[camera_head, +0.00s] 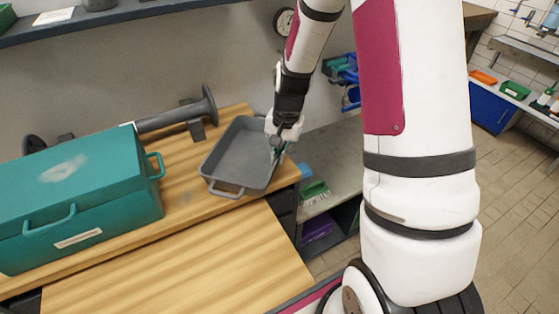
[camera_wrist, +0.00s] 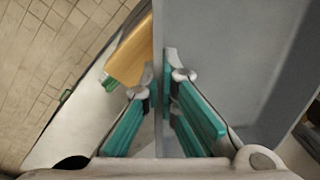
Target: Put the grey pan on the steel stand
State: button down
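The grey pan (camera_head: 238,160) is a shallow rectangular tray with loop handles, lying on the wooden worktop near its right end. My gripper (camera_head: 277,143) is at the pan's right wall, pointing down. In the wrist view, the teal finger pads of my gripper (camera_wrist: 163,95) stand on either side of the pan's wall (camera_wrist: 158,60), with visible space between them, so it looks open. The pan's inside is on the right there. Contact with the wall cannot be made out. I cannot surely pick out the steel stand in either view.
A teal toolbox (camera_head: 80,195) stands left of the pan on the worktop (camera_head: 200,255), with a dark grey flanged pipe (camera_head: 175,117) behind it. A pale grey bench (camera_head: 340,150) adjoins on the right, with a green item (camera_head: 314,189) below. Open tiled floor (camera_head: 515,190) lies farther right.

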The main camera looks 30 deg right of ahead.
jog(key=shift+d+f, duration=0.1)
jog(key=shift+f, duration=1)
jog(key=shift+f, duration=0.15)
jog(key=c, duration=1.8)
grip_release()
jog(key=s+a+r+n, duration=0.1)
jog(key=s+r, duration=0.1)
jog(key=r, duration=0.7)
jog(key=s+a+r+n, duration=0.1)
jog(key=s+r, duration=0.2)
jog(key=r, duration=0.7)
jog(key=s+a+r+n+t, duration=0.1)
jog(key=s+r+n, duration=0.1)
jog(key=s, duration=0.4)
jog(key=s+a+r+n+t, duration=0.1)
jog(key=s+a+r+n, duration=0.1)
jog(key=s+r, duration=0.2)
jog(key=s+a+r+n+t+h, duration=0.1)
jog(key=s+a+r+n, duration=0.1)
jog(key=s, duration=0.5)
jog(key=shift+s+a+r+n+t, duration=0.3)
jog(key=shift+s+r+n, duration=0.1)
jog(key=shift+r, duration=0.4)
jog(key=shift+s, duration=0.3)
